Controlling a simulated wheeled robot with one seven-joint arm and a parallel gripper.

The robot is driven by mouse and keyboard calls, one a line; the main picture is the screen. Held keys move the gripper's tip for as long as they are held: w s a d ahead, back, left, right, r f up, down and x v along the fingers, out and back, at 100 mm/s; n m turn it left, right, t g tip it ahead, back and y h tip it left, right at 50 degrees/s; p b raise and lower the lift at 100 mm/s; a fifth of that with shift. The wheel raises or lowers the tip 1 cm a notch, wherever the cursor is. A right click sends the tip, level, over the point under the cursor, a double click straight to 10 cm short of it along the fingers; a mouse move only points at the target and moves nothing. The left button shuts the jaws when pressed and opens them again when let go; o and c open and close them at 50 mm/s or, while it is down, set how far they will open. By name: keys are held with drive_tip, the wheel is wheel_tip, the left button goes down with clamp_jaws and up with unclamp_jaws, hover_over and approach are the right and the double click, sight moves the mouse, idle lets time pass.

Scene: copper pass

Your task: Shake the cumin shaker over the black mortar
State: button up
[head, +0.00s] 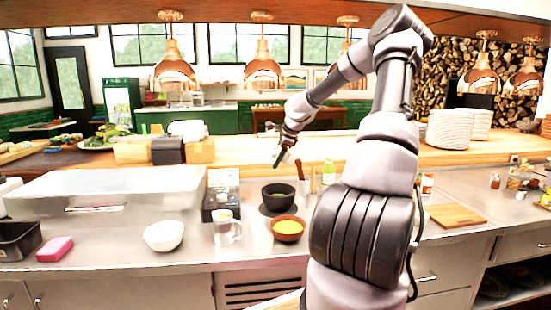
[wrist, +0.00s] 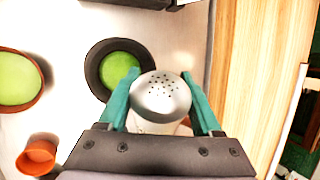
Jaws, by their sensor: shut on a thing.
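The cumin shaker (wrist: 161,98), with a silver perforated cap, is between the teal fingers of my gripper (wrist: 160,76), which is shut on it. In the head view my gripper (head: 283,157) is above the counter, over the mortar's area; the shaker is too small to make out there. The black mortar (head: 278,204) stands on the counter below. In the wrist view the mortar (wrist: 94,72) holds something green and lies just beyond and left of the shaker's cap, which partly overlaps its edge. I cannot tell the shaker's exact tilt.
A brown bowl (head: 288,236) of yellow-green content stands in front of the mortar. A glass jug (head: 228,232) and white bowl (head: 163,237) are to the left. An orange cup (wrist: 38,155) shows in the wrist view. A wooden ledge (wrist: 247,80) runs along the right there.

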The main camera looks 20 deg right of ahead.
drive_tip(key=d+f+n+t+h, duration=0.1)
drive_tip(key=d+f+n+h, duration=0.3)
drive_tip(key=h, duration=1.2)
drive_tip(key=shift+f+n+t+h, duration=0.3)
drive_tip(key=shift+f+n+t, duration=0.1)
drive_tip(key=shift+f+n, duration=0.25)
drive_tip(key=shift+r, duration=0.1)
wheel_tip(320, 180, up, 3)
drive_tip(key=shift+f, duration=0.1)
wheel_tip(320, 180, down, 3)
drive_tip(key=shift+r, duration=0.1)
idle(0.4)
